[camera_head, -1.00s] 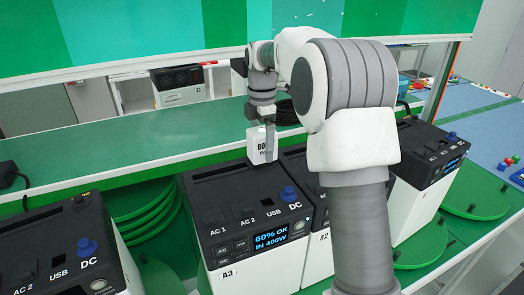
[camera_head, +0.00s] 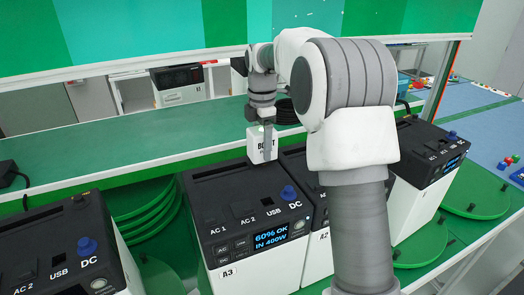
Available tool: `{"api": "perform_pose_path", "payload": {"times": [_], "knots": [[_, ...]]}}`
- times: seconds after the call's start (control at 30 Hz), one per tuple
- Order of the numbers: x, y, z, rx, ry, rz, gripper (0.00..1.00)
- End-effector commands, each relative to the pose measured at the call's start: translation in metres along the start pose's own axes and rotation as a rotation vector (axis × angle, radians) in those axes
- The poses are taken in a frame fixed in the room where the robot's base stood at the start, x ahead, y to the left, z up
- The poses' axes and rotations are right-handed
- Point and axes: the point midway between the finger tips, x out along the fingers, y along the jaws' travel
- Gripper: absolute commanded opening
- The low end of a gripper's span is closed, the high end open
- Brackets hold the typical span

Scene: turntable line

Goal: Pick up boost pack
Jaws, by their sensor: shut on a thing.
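The boost pack (camera_head: 257,147) is a small white box with dark lettering that starts with "BO". It hangs upright under my gripper (camera_head: 264,130), whose jaws are shut on it; a grey finger covers part of its front. The pack is at the back right corner of the black-topped power station A3 (camera_head: 245,205), near the green shelf behind. I cannot tell whether its bottom edge touches the station or is just clear of it.
Station A3 shows "60% OK IN 400W" and has a blue DC knob (camera_head: 288,192). Other stations stand at the left (camera_head: 60,250) and right (camera_head: 428,150). The long green shelf (camera_head: 120,155) is mostly clear. A black cable coil (camera_head: 287,112) lies behind my arm.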

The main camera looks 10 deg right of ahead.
Motion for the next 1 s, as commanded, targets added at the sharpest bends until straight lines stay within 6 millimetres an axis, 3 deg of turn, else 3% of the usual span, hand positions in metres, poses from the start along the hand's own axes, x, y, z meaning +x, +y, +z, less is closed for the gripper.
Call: {"api": "perform_pose_path", "payload": {"times": [0.43,0.77,1.0], "knots": [[-0.009,0.001,0.0,0.0,-0.001,0.007,0.0],[-0.046,0.001,0.0,0.0,-0.001,0.009,0.0],[-0.066,-0.018,0.036,0.005,-0.002,0.007,0.0]]}}
